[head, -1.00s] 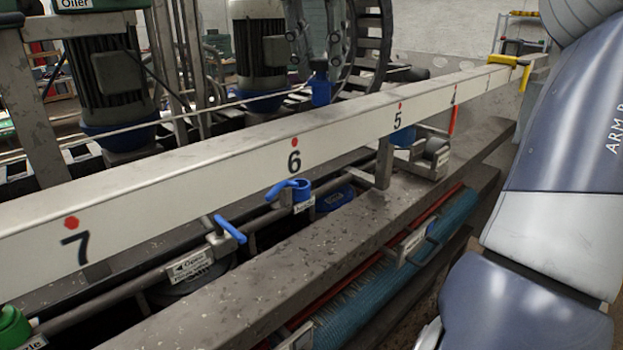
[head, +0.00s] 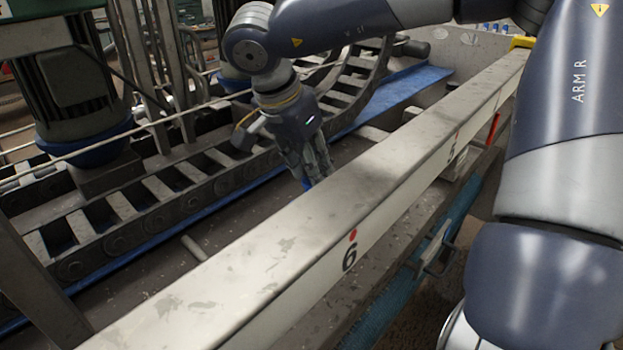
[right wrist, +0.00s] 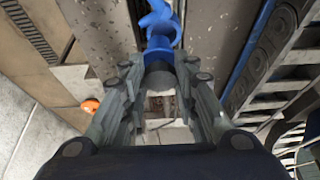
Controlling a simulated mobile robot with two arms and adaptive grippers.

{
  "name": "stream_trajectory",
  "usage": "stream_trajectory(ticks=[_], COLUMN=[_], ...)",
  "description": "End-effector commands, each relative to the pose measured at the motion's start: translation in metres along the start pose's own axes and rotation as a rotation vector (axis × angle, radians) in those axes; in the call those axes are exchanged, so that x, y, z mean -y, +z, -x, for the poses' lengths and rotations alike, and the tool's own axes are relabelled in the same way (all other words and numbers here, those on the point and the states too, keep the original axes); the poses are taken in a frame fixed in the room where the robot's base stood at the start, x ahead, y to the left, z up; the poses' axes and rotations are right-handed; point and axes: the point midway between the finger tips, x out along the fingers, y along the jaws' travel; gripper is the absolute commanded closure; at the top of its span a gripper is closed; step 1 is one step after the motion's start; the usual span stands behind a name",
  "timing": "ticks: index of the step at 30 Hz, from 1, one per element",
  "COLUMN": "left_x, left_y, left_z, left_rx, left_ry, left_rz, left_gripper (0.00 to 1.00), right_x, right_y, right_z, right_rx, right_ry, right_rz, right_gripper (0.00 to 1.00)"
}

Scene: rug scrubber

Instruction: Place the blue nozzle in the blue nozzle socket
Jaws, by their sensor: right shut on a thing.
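My right gripper (head: 318,166) hangs down behind the long pale numbered beam, above the machine bed. It is shut on the blue nozzle (head: 306,184), of which only a small blue piece shows at the fingertips in the head view. In the right wrist view the nozzle (right wrist: 161,27) sticks out beyond the fingers (right wrist: 160,72), with a curved blue top end and a blue collar. I cannot make out the blue nozzle socket in either view now. My left gripper is not in view.
The beam (head: 270,262), marked 6 with a red dot, runs diagonally close beside the gripper. A dark slatted chain track (head: 150,205) and a motor (head: 80,90) stand at left. Part of the bed (head: 215,235) between track and beam is clear.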

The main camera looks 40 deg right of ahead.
Motion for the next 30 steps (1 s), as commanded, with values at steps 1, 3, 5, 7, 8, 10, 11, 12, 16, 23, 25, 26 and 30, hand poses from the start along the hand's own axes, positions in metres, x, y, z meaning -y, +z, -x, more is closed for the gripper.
stream_trajectory(ticks=[1, 3, 5, 7, 8, 10, 11, 12, 16, 23, 25, 26, 30], left_x=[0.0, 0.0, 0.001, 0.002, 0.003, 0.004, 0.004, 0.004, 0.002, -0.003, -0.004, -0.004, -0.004], left_y=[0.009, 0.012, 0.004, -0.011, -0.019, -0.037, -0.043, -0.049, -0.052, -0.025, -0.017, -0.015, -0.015], left_z=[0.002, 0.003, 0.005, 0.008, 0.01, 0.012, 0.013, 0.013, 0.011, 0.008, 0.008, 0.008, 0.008], left_rx=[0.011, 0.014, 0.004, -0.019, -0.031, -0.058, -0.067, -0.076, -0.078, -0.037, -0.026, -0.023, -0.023], left_ry=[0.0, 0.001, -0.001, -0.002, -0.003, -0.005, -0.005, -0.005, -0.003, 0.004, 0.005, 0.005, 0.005], left_rz=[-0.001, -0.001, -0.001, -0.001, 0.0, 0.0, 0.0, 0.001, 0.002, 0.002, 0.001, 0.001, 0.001], left_gripper=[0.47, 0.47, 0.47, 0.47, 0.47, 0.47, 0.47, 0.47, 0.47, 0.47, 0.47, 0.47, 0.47], right_x=[0.0, 0.0, -0.001, -0.001, -0.001, -0.001, 0.0, 0.0, 0.0, 0.0, 0.0, 0.0, 0.0], right_y=[0.001, 0.003, 0.005, 0.009, 0.011, 0.014, 0.015, 0.016, 0.016, 0.016, 0.016, 0.016, 0.016], right_z=[-0.003, -0.007, -0.013, -0.022, -0.026, -0.034, -0.037, -0.038, -0.038, -0.04, -0.04, -0.04, -0.04], right_rx=[0.0, -0.001, 0.001, 0.0, 0.001, 0.0, 0.001, 0.001, 0.001, 0.0, 0.0, 0.0, 0.0], right_ry=[0.0, 0.001, 0.002, 0.003, 0.004, 0.003, 0.001, 0.0, -0.001, -0.001, -0.001, -0.001, -0.001], right_rz=[-0.001, 0.001, 0.002, 0.002, 0.003, 0.002, 0.002, 0.001, -0.001, 0.0, 0.0, 0.0, 0.0], right_gripper=[0.97, 0.97, 0.97, 0.97, 0.97, 0.97, 0.97, 0.97, 0.97, 0.61, 0.53, 0.53, 0.53])
